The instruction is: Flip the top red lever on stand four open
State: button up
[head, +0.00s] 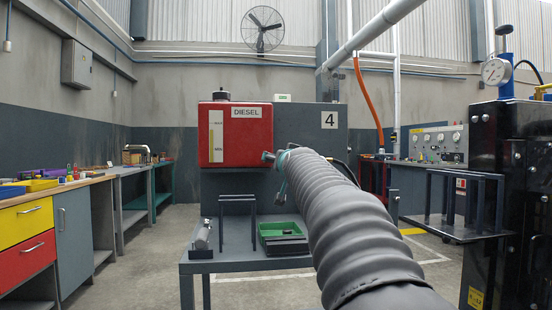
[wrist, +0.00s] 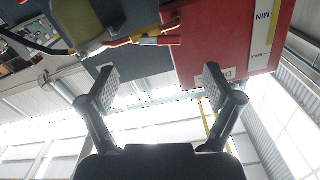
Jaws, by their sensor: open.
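Stand four carries a plate with the number 4 (head: 330,120) and a red diesel tank (head: 235,135). In the wrist view the red tank (wrist: 215,45) appears upside down at the upper right. Orange-red lever-like parts (wrist: 152,37) with a pale grey-blue middle show left of it, beside a yellow-green bowl (wrist: 82,22). I cannot tell which is the top lever or how it is set. My gripper (wrist: 160,80) is open and empty, its fingers spread below these parts in the picture, apparently apart from them. The levers are hidden in the head view.
The stand's lower shelf (head: 225,265) bears a green tray (head: 280,230), a dark frame and a metal cylinder (head: 203,235). A workbench with drawers (head: 27,225) stands at left. Black machinery with a gauge (head: 495,72) stands at right. Floor left of the stand is clear.

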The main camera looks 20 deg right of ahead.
jog(key=p+x, duration=0.2)
jog(key=x, duration=0.6)
jog(key=c, duration=1.1)
jog(key=n+b, duration=0.2)
jog(key=n, duration=0.1)
jog(key=shift+f, duration=0.4)
jog(key=shift+c, duration=0.2)
